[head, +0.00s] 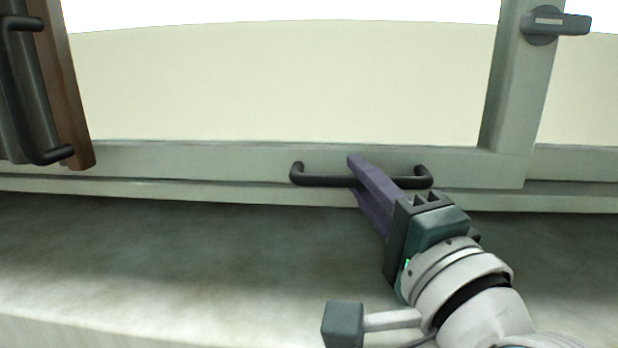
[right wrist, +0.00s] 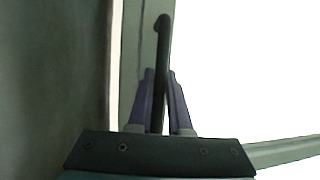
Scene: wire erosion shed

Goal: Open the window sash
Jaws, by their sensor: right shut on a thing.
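The window sash (head: 240,160) is a pale grey-green frame running across the head view, with a black bar handle (head: 325,181) on its bottom rail. My right gripper (head: 357,172) is at the middle of this handle, its purple fingers shut on the bar. In the right wrist view the black handle (right wrist: 162,60) runs between the two fingers (right wrist: 161,100). A grey lever latch (head: 560,23) sits on the upright at the upper right, its lever pointing right. My left gripper is not in view.
A grey stone-like sill (head: 200,240) lies below the sash and is bare. At the left edge stands a brown wooden edge (head: 62,90) with a dark panel and black handle (head: 52,155). Pale ground shows through the glass.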

